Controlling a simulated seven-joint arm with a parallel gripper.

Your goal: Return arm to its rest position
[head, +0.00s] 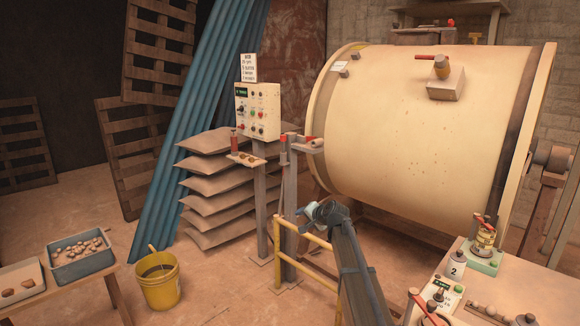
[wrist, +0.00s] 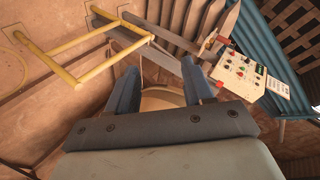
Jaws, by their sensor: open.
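My arm (head: 355,265) rises from the bottom of the head view. My gripper (head: 308,211) is at its upper end, in front of the large cream drum (head: 420,140) and just above the yellow rail (head: 303,245). In the wrist view my gripper (wrist: 161,85) shows two blue-grey fingers standing apart. Nothing is visible between them except the background, so it is open and empty. The control panel (head: 257,111) stands on a post behind and left of the gripper in the head view. It also shows at upper right in the wrist view (wrist: 238,74).
A grey post with a red-handled part (head: 302,145) stands close behind the gripper. Stacked sacks (head: 215,185) and a yellow bucket (head: 157,280) are to the left. Open floor lies between bucket and rail.

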